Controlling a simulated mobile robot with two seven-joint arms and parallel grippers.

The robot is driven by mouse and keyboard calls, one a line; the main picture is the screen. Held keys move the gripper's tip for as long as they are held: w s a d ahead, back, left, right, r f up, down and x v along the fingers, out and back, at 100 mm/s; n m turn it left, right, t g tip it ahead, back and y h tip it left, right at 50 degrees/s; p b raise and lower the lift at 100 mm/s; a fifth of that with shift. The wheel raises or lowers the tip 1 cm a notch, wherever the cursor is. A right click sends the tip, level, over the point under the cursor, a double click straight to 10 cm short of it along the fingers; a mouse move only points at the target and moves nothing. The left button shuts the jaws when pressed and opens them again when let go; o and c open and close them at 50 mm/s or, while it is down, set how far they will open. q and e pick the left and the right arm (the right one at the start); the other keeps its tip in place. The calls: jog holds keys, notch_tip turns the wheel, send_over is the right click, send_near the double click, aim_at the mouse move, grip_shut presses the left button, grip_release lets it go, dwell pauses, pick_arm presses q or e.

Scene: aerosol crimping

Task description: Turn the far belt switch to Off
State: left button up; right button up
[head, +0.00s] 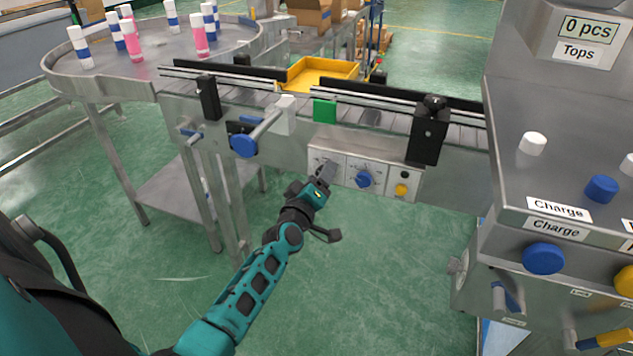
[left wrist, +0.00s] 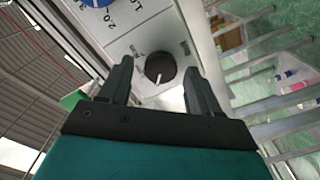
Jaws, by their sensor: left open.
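The belt control panel (head: 394,176) is on the front of the conveyor in the head view. A black rotary knob (left wrist: 160,67) with a white pointer line is on the panel in the left wrist view; in the head view my gripper covers it. My left gripper (head: 326,171) is open at the panel's left part. In the left wrist view its two fingers (left wrist: 160,85) stand on either side of the black knob, and I cannot tell whether they touch it. A blue dial (head: 363,179) and a yellow button (head: 401,190) are to the right. My right gripper is not in view.
The conveyor belt (head: 371,117) runs above the panel, with a green block (head: 324,111) at its side. A blue handwheel (head: 243,145) sticks out left of the panel. A round table (head: 110,82) with bottles is at the left. A Charge station (head: 556,150) is at the right.

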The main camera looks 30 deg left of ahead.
pick_arm(q)
jog(key=v, duration=1.3)
jog(key=shift+p, duration=0.4)
jog(key=shift+a, duration=0.1)
jog(key=s+d+f+m+g+h, duration=0.6)
jog(key=s+d+f+m, duration=0.6)
jog(key=d+m, duration=0.2)
jog(key=shift+s+d+m+g+h, duration=0.2)
jog(key=shift+m+g+h, duration=0.1)
jog(key=shift+m, duration=0.4)
